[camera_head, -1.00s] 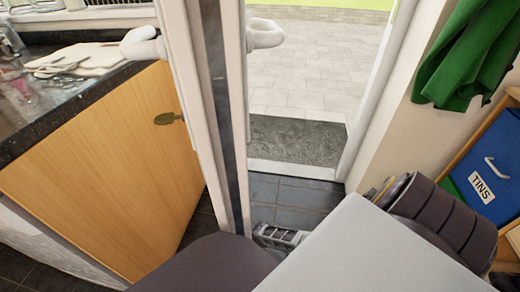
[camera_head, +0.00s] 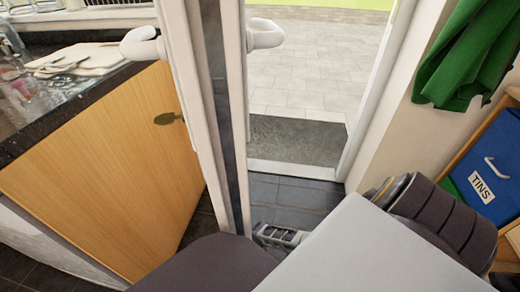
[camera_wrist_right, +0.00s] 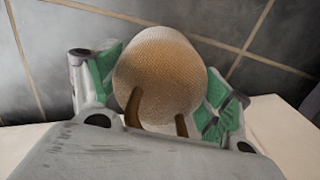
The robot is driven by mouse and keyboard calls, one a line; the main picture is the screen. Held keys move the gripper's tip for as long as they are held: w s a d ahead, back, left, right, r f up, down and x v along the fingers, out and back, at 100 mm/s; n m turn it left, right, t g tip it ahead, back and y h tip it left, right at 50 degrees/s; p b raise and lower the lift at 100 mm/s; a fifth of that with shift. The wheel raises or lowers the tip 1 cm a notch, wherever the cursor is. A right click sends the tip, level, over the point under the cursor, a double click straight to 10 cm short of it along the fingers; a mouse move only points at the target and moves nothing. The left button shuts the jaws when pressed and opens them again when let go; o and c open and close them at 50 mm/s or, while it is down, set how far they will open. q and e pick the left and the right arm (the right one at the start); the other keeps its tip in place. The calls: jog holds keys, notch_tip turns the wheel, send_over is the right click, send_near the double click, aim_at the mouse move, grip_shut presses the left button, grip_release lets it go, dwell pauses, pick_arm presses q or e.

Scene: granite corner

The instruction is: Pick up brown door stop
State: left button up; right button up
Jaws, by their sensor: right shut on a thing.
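The brown door stop (camera_wrist_right: 160,75) is a rounded, tan-brown, textured thing with darker brown parts at its lower end, seen in the right wrist view. My right gripper (camera_wrist_right: 165,98) is shut on it, with a green-padded finger on each side. In the head view my right gripper (camera_head: 279,236) shows low beside the foot of the white door, partly hidden by my own arm. The door stop cannot be made out in the head view. My left gripper is not in view.
The white door (camera_head: 203,120) stands open, its edge close to my right gripper. A wooden cabinet (camera_head: 105,170) is at left. Dark floor tiles (camera_head: 290,195) and a grey mat (camera_head: 297,139) lie in the doorway. A blue bin labelled TINS (camera_head: 488,170) is at right.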

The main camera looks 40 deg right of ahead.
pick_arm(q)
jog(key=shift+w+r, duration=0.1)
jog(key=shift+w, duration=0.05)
pick_arm(e)
jog(key=shift+r, duration=0.1)
jog(key=shift+w+r+p, duration=0.1)
jog(key=shift+r+p, duration=1)
jog(key=shift+r, duration=0.25)
jog(key=shift+r+p, duration=0.55)
jog(key=shift+r, duration=0.15)
jog(key=shift+r+p, duration=0.45)
jog(key=shift+r, duration=0.25)
notch_tip(320, 180, up, 3)
jog(key=shift+f+p, duration=0.1)
jog(key=shift+p, duration=0.85)
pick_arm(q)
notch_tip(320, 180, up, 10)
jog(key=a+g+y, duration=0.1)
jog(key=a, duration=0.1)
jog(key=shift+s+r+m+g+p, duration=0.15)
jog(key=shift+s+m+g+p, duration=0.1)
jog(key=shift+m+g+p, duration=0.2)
pick_arm(e)
jog(key=shift+r, duration=0.8)
